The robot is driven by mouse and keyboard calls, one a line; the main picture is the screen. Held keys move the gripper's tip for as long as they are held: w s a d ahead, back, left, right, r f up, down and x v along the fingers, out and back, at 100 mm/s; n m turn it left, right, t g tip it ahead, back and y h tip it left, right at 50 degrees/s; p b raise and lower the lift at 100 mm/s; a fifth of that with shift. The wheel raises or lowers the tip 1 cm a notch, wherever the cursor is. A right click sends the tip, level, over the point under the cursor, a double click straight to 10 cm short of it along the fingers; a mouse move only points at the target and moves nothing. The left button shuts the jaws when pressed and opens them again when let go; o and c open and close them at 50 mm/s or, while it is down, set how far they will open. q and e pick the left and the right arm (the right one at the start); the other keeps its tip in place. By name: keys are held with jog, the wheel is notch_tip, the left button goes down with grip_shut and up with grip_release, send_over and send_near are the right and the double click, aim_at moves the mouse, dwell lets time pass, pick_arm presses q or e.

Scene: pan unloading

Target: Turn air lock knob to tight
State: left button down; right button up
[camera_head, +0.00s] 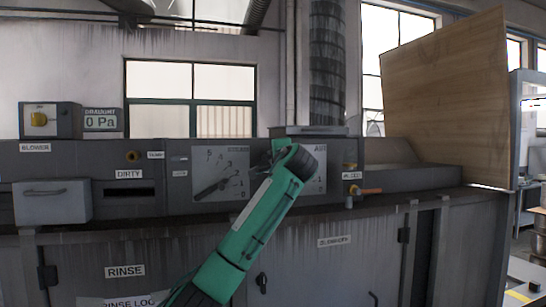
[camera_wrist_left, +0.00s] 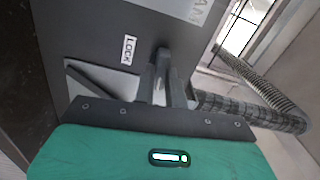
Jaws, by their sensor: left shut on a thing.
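My left arm, green, reaches up from the bottom of the head view to the front of the grey machine panel. Its hand covers much of a light plate (camera_head: 319,182) whose lettering is partly hidden. In the left wrist view, my left gripper (camera_wrist_left: 165,72) has its two dark fingers against the dark panel, closed on a small dark knob (camera_wrist_left: 163,54). The knob is mostly hidden by the fingers, so its pointing direction cannot be told. A white "LOCK" label (camera_wrist_left: 129,49) sits beside it. My right gripper is in neither view.
A dial plate with a dark lever (camera_head: 212,188) is left of the hand. A brass valve with an orange handle (camera_head: 367,190) is to the right. A drawer (camera_head: 52,202) juts out at left. A wooden board (camera_head: 445,95) stands at right.

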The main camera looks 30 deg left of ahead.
pick_arm(q)
jog(key=shift+r+m, duration=0.1)
jog(key=shift+m, duration=0.6)
jog(key=c, duration=1.4)
grip_release()
jog(key=shift+w+d, duration=0.1)
jog(key=shift+c, duration=0.2)
jog(key=b+v, duration=0.6)
jog(key=v, duration=0.8)
jog(key=shift+b, duration=0.3)
